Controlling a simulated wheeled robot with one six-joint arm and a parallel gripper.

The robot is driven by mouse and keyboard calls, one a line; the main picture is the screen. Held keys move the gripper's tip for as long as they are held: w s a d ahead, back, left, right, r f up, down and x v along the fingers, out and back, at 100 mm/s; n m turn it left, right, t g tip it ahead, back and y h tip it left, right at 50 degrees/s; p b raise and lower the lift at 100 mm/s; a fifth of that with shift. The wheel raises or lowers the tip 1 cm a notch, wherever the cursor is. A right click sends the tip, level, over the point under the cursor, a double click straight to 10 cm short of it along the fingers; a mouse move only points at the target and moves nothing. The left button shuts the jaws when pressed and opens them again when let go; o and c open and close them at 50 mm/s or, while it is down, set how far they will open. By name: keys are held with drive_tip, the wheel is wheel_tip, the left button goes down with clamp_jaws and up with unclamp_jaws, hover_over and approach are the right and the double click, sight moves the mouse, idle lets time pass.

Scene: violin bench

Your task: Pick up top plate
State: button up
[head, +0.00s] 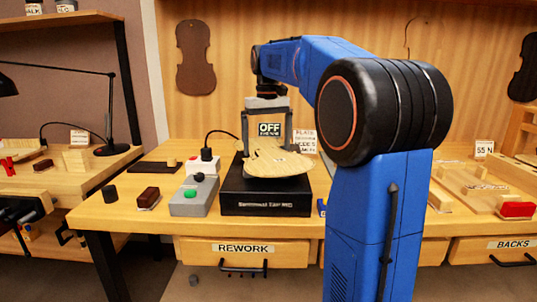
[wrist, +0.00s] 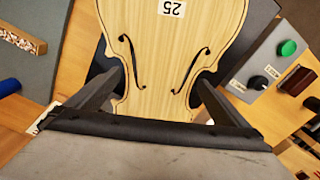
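The top plate (head: 275,160) is a pale wooden violin plate with two f-holes. It rests on the black tap rig (head: 265,198) on the bench, its wide end overhanging the rig's edge. In the wrist view the plate (wrist: 165,75) carries a white label reading 25. My gripper (head: 267,150) is above the rig, pointing down, its fingers spread wide. In the wrist view my gripper's fingers (wrist: 160,82) stand on either side of the plate's narrow waist, close to its edges. I cannot tell whether they touch it. The plate's near end is hidden behind the gripper body.
A grey control box (head: 195,196) with a green button and black knob stands left of the rig. A dark block (head: 148,197) lies further left. A wooden tray (head: 470,187) and a red block (head: 516,209) are at the right.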

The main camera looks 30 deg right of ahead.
sight(268, 149)
drive_tip(key=c, duration=0.8)
wheel_tip(268, 149, up, 9)
wheel_tip(268, 149, down, 9)
drive_tip(key=m, duration=0.4)
drive_tip(key=shift+s+r, duration=0.1)
idle(0.5)
